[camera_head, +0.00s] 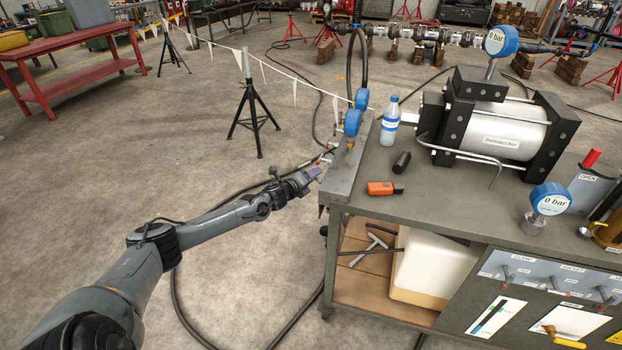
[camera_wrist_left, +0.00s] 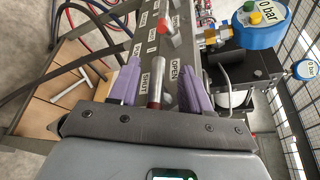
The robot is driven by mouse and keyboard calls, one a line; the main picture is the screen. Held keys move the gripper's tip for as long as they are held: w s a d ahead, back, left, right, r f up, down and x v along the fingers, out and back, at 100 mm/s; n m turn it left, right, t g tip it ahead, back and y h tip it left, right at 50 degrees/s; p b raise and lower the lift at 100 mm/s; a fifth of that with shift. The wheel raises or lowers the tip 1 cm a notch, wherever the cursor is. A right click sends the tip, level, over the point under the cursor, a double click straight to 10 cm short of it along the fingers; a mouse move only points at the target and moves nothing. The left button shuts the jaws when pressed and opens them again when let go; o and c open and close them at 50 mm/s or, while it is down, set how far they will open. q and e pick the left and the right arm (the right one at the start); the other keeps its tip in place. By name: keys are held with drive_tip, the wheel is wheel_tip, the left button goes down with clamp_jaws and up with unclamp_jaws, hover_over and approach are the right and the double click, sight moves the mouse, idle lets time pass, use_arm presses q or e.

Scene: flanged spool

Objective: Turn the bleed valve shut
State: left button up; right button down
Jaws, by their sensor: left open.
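My left gripper (camera_head: 314,173) is at the left side of the workbench. In the left wrist view its two purple fingers (camera_wrist_left: 158,78) are apart. A valve lever (camera_wrist_left: 154,88) with a dark red grip and a silver end lies between them, pointing toward the wrist. I cannot tell whether either finger touches it. A SHUT label (camera_wrist_left: 143,88) is left of the lever and an OPEN label (camera_wrist_left: 176,72) is right of it. In the head view the gripper partly hides the lever. My right gripper is not in view.
A second red-tipped lever (camera_wrist_left: 163,25) lies beyond on the same panel. Blue gauges (camera_head: 353,121) stand at the bench's left edge. A water bottle (camera_head: 390,121), an orange tool (camera_head: 384,188) and a pump (camera_head: 495,125) are on the bench top (camera_head: 440,205). The floor left of the bench is mostly open.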

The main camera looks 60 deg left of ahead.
use_arm(q)
clamp_jaws()
drive_tip(key=shift+f, duration=0.1)
drive_tip(key=shift+f+t+b, duration=0.1)
drive_tip(key=shift+t+b, duration=0.2)
drive_tip(key=shift+b, duration=0.3)
